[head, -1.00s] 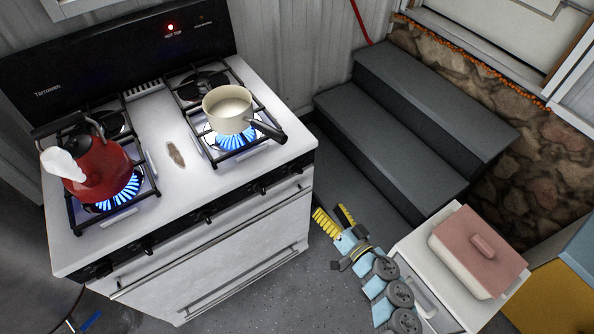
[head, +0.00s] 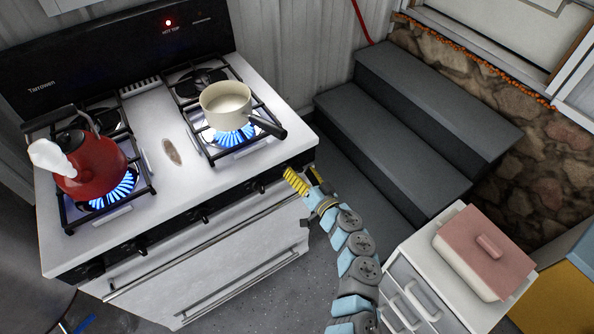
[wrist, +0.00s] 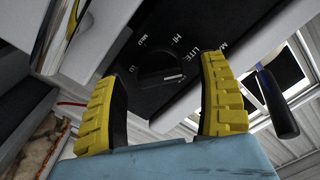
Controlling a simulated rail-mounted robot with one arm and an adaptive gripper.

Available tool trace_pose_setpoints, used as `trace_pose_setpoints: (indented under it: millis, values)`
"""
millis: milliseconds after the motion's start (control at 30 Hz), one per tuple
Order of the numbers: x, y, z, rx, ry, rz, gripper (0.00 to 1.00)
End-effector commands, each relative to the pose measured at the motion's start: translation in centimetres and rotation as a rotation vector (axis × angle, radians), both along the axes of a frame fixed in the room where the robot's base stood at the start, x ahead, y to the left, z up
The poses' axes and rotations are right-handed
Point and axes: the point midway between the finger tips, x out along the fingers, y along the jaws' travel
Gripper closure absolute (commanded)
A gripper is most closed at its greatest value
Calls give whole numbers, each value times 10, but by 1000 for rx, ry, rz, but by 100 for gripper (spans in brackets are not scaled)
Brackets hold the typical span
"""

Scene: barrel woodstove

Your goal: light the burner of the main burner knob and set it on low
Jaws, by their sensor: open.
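The white stove (head: 172,146) has a row of black knobs along its front edge. In the wrist view a black knob (wrist: 160,60) sits on a black panel with LO, MED, HI and LITE around it; its exact setting is hard to read. My gripper (head: 303,177) is open and empty at the right end of the stove front, its yellow fingers either side of the knob in the wrist view, apparently short of gripping it. Blue flames burn under the cream saucepan (head: 226,116) at front right and under the red kettle (head: 97,166) at front left.
The saucepan's dark handle (head: 268,127) reaches toward the stove's right edge above my gripper. Grey steps (head: 405,120) stand right of the stove. A white drawer cabinet (head: 402,275) with a pink-lidded dish (head: 485,245) stands at lower right, close to my arm.

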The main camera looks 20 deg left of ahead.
Motion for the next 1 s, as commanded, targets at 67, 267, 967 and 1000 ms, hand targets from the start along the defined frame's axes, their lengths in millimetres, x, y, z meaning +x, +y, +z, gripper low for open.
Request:
trace_pose_setpoints:
  millis: [67,267,967,1000]
  values:
    - [3,6,-1,2,0,2,26]
    - [7,12,0,0,1,1,26]
    - [8,13,0,0,1,1,91]
    - [8,13,0,0,0,1,91]
